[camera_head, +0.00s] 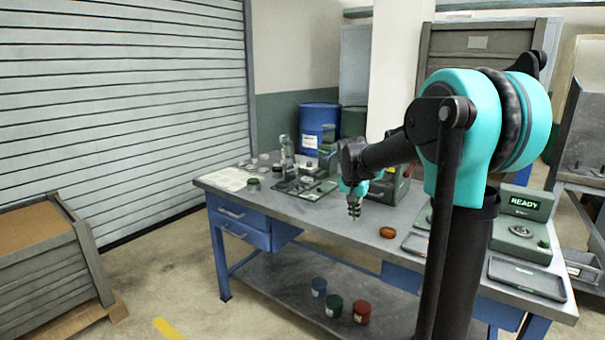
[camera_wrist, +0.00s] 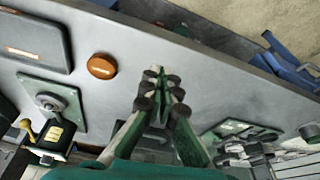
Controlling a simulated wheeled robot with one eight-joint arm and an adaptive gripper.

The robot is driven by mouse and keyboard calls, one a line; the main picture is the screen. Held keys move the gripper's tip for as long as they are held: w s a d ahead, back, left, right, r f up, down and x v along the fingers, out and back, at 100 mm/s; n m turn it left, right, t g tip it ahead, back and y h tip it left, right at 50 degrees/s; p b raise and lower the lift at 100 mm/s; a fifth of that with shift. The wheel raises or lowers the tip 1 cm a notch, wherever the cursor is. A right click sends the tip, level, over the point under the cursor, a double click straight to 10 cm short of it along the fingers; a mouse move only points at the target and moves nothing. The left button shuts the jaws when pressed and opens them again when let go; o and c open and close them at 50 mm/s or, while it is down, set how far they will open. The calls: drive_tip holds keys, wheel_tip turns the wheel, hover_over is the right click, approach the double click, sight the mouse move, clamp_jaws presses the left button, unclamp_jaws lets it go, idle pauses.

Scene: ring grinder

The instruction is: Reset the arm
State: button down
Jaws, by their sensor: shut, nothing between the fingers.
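My gripper (camera_head: 354,207) hangs from my teal and black arm over the grey workbench (camera_head: 345,232), pointing down. In the wrist view my gripper (camera_wrist: 164,98) shows green fingers with dark pads brought together, with nothing between them. An orange-brown round part (camera_head: 388,232) lies on the bench to the right of my gripper in the head view. It also shows in the wrist view (camera_wrist: 102,66), left of the fingers and apart from them.
A green machine with a READY display (camera_head: 524,203) and a shallow tray (camera_head: 527,278) stand at the bench's right. Small fixtures (camera_head: 287,160) and a pale sheet (camera_head: 228,178) are at its left end. Blue (camera_head: 319,287), green (camera_head: 334,306) and red (camera_head: 362,311) canisters stand on the lower shelf.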

drive_tip(key=s+f+n, duration=0.2)
drive_tip(key=s+f, duration=0.3)
drive_tip(key=s, duration=0.4)
drive_tip(key=s+d+f+n+y, duration=0.1)
drive_tip(key=s+f, duration=0.4)
drive_tip(key=s, duration=0.5)
drive_tip(key=s+f+n+t, duration=0.1)
drive_tip(key=s+f, duration=0.4)
drive_tip(key=s, duration=0.5)
drive_tip(key=shift+s+d+f+n+y, duration=0.2)
drive_tip(key=shift+d+f+n+y, duration=0.15)
drive_tip(key=shift+n, duration=0.45)
drive_tip(key=c, duration=2.3)
unclamp_jaws()
drive_tip(key=shift+r, duration=0.1)
